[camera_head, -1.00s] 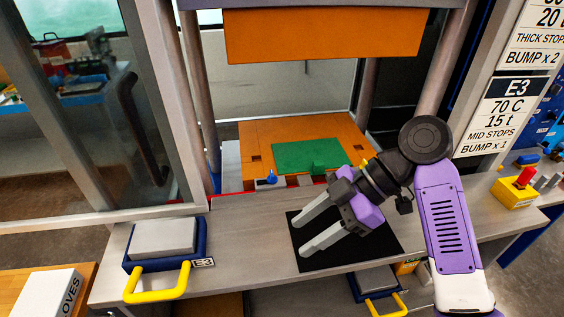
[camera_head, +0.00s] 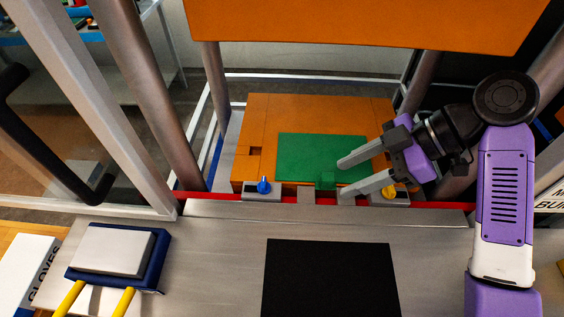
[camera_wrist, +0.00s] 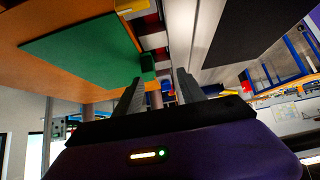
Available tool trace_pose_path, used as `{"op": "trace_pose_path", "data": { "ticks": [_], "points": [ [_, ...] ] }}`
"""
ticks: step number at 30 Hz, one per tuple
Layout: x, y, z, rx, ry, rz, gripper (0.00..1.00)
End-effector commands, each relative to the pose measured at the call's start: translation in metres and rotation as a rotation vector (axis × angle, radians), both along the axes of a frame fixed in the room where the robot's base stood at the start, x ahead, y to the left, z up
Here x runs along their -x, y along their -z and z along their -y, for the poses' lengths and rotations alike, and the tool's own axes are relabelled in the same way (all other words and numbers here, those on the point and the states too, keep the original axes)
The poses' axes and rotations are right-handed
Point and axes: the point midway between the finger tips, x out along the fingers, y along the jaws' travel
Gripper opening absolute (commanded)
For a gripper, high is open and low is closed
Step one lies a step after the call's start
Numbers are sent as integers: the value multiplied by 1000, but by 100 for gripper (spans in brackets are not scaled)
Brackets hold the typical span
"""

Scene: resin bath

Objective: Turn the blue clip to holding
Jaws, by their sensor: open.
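The blue clip (camera_head: 264,187) is a small knob on a grey block at the front left edge of the orange platen in the head view. Its pointed end seems to face away from me; I see no label for its setting. My gripper (camera_head: 342,179) is open and empty, with its grey fingers pointing left over the front right part of the green plate (camera_head: 300,155). It is well to the right of the blue clip. In the wrist view the two fingers of my gripper (camera_wrist: 158,88) are spread apart. I cannot make out the blue clip there.
A yellow clip (camera_head: 389,192) sits at the front right, close under my gripper. A green block (camera_head: 327,181) stands at the plate's front edge. An orange upper slab (camera_head: 350,22) hangs above, between grey posts. A black mat (camera_head: 330,280) lies on the bench in front.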

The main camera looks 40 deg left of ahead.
Motion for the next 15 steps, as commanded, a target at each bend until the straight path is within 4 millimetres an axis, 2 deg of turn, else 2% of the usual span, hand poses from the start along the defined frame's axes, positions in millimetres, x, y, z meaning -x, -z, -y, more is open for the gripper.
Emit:
{"op": "trace_pose_path", "data": {
  "ticks": [5,15],
  "points": [
    [6,-1,-9,-2,-3,-1,47],
    [37,-1,-59,-2,-6,-1,47]
  ]
}}
